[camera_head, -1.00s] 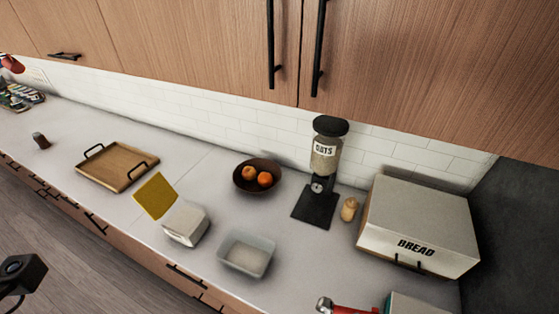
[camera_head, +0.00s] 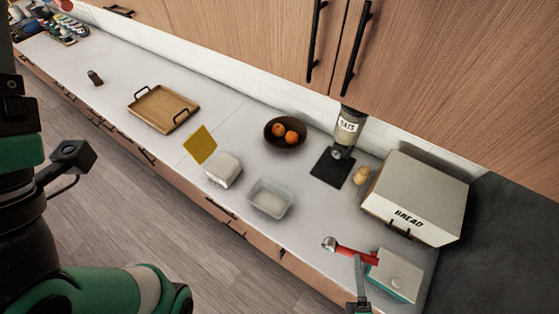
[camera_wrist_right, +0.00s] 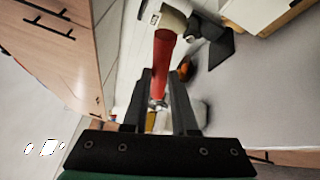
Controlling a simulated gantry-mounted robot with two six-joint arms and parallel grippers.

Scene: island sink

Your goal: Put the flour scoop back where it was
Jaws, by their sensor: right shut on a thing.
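The flour scoop (camera_head: 352,249) has a red handle and a metal head. In the head view it is at the lower right, its head to the left, beside a teal box with a pale top (camera_head: 398,275). My right gripper (camera_head: 359,262) is shut on the red handle. In the right wrist view the red handle (camera_wrist_right: 163,55) runs between the finger ends (camera_wrist_right: 163,78). I cannot tell whether the scoop touches the counter. A clear bin with white contents (camera_head: 270,199) stands left of it. My left arm shows at the left edge; its fingers are out of view.
A white canister (camera_head: 222,171) with a yellow lid (camera_head: 200,145) stands left of the bin. Behind are a fruit bowl (camera_head: 285,134), an oats dispenser (camera_head: 345,135) and a bread box (camera_head: 420,195). A wooden tray (camera_head: 163,108) is at the left, with clear counter around it.

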